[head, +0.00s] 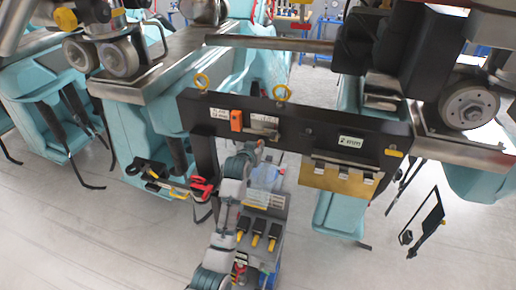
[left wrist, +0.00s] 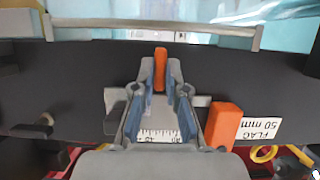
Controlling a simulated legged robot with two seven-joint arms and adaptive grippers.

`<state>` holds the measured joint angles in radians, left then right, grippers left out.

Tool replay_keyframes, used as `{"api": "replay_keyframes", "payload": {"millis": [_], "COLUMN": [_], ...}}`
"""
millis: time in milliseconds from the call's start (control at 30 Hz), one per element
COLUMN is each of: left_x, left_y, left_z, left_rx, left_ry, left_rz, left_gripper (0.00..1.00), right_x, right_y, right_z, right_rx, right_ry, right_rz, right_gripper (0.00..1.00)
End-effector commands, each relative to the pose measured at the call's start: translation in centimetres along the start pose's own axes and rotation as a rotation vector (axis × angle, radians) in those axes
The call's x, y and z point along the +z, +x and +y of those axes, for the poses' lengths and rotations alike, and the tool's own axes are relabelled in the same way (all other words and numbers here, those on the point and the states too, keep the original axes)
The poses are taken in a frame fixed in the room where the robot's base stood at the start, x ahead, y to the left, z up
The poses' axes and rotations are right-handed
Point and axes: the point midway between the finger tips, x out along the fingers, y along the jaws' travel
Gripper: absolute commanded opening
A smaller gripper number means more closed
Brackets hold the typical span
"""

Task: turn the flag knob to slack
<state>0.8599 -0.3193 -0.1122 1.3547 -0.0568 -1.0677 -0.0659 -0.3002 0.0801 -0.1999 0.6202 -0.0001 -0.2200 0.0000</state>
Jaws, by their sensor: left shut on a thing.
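The black cross beam (head: 320,127) carries a white FLAG 50 mm label (head: 220,114), which also shows upside down in the left wrist view (left wrist: 260,131). Beside the label is an upright orange block (head: 236,120), also in the left wrist view (left wrist: 225,126). My left gripper (left wrist: 160,88) is shut on a narrow orange knob (left wrist: 160,66), seen between its two blue-padded fingertips. A white scale with numbers (left wrist: 158,136) shows between the finger bases. In the head view my left arm reaches up to the beam and hides the knob. My right gripper is not in view.
Train wheels (head: 468,106) stand on rails at both sides. A brass plate (head: 338,181) hangs from the beam's right part. Yellow rings (head: 282,93) stand on top of the beam. A red-handled tool (head: 202,187) juts out left of my arm.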

Motion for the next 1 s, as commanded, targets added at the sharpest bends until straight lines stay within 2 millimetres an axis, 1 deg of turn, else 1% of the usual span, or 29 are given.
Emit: {"api": "replay_keyframes", "payload": {"millis": [33,300,333,367,400,767,867,967,1000], "left_x": [1.0,1.0,1.0,0.9,0.9,0.3,0.3,0.3,0.3], "left_y": [0.3,0.3,0.3,0.3,0.3,-0.4,-1.4,-3.2,-4.1], "left_z": [0.1,0.1,0.1,0.1,0.1,0.1,0.1,0.0,0.0], "left_rx": [0.004,0.004,0.004,0.004,0.003,0.002,0.001,0.001,0.001], "left_ry": [-0.005,-0.005,-0.005,-0.005,-0.004,-0.002,-0.002,-0.003,-0.002], "left_rz": [-0.023,-0.023,-0.022,-0.021,-0.019,-0.006,-0.005,-0.005,-0.004], "left_gripper": [0.00,0.00,0.20,0.27,0.37,0.38,0.38,0.38,0.38], "right_x": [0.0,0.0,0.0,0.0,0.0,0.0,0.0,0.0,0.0], "right_y": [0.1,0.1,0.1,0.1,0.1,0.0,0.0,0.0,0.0], "right_z": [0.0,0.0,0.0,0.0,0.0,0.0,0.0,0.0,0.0], "right_rx": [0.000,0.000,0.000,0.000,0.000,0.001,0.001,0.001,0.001], "right_ry": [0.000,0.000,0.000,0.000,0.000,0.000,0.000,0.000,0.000], "right_rz": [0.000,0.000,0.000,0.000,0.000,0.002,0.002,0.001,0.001], "right_gripper": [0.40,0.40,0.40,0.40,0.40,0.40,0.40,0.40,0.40]}}
